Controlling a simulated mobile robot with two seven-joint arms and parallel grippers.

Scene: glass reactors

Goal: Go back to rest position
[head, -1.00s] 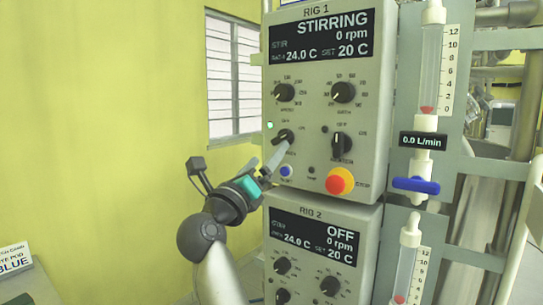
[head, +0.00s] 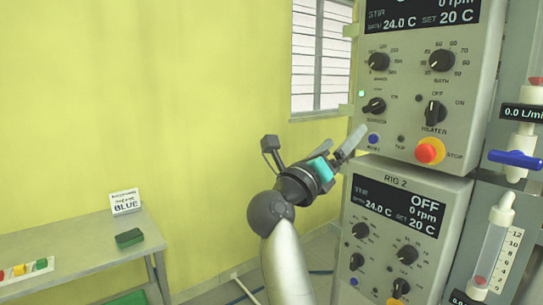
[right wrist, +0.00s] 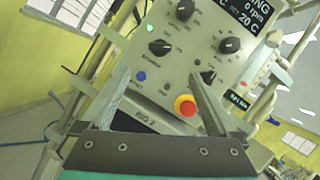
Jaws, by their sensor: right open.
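My right gripper (head: 352,146) is in the middle of the head view, in front of the left edge of the upper control box (head: 406,130). Its fingers are apart and empty. In the right wrist view the open fingers (right wrist: 168,100) frame the lower part of the upper box, with its blue button (right wrist: 141,76) and red-and-yellow stop button (right wrist: 185,107). The fingers appear apart from the knobs. The left gripper shows in neither view.
The lower box, RIG 2 (head: 402,222), stands under the upper one. A blue-handled valve (head: 515,158) is at the right. Open floor lies between.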

